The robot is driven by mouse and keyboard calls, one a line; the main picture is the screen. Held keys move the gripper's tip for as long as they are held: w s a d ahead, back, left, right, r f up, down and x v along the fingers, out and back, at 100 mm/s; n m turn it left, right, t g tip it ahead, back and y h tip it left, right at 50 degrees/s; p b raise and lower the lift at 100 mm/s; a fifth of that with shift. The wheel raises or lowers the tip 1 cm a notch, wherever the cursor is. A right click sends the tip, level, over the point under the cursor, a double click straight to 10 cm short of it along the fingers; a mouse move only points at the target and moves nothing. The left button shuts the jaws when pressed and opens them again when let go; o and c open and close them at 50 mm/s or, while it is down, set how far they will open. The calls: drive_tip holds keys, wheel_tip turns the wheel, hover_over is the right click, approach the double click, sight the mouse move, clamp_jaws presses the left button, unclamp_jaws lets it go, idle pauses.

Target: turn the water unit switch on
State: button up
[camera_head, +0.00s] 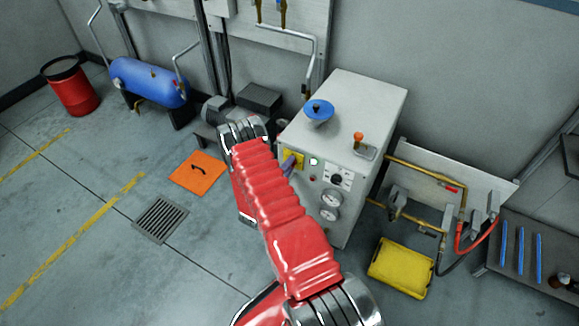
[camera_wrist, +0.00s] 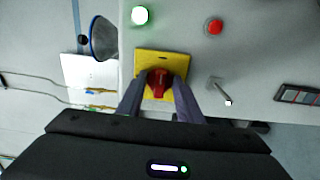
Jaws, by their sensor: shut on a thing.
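The water unit is a pale grey cabinet (camera_head: 362,112) with controls on its front face. A red rotary switch (camera_wrist: 158,84) sits on a yellow square plate (camera_wrist: 177,62) on that face. The plate also shows in the head view (camera_head: 299,158), partly behind my gripper. My gripper (camera_wrist: 159,97) is shut on the red switch, one grey finger on each side of it. In the head view my gripper (camera_head: 289,163) is mostly hidden by my red arm. A green lamp (camera_wrist: 140,15) near the plate is lit, and a red button (camera_wrist: 214,27) is beside it.
The cabinet front also has gauges (camera_head: 331,198). A blue-topped funnel (camera_head: 318,111) and an orange-knobbed lever (camera_head: 359,140) are on top. A yellow case (camera_head: 400,268) lies right of the cabinet. An orange floor plate (camera_head: 198,175) and a drain grate (camera_head: 160,219) are at left.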

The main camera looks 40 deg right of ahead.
drive_tip(key=o, duration=0.7)
drive_tip(key=shift+a+f, duration=0.1)
drive_tip(key=shift+f, duration=0.1)
drive_tip(key=o, duration=0.3)
drive_tip(key=shift+r, duration=0.1)
drive_tip(key=v, duration=1.3)
drive_tip(key=shift+a, duration=0.35)
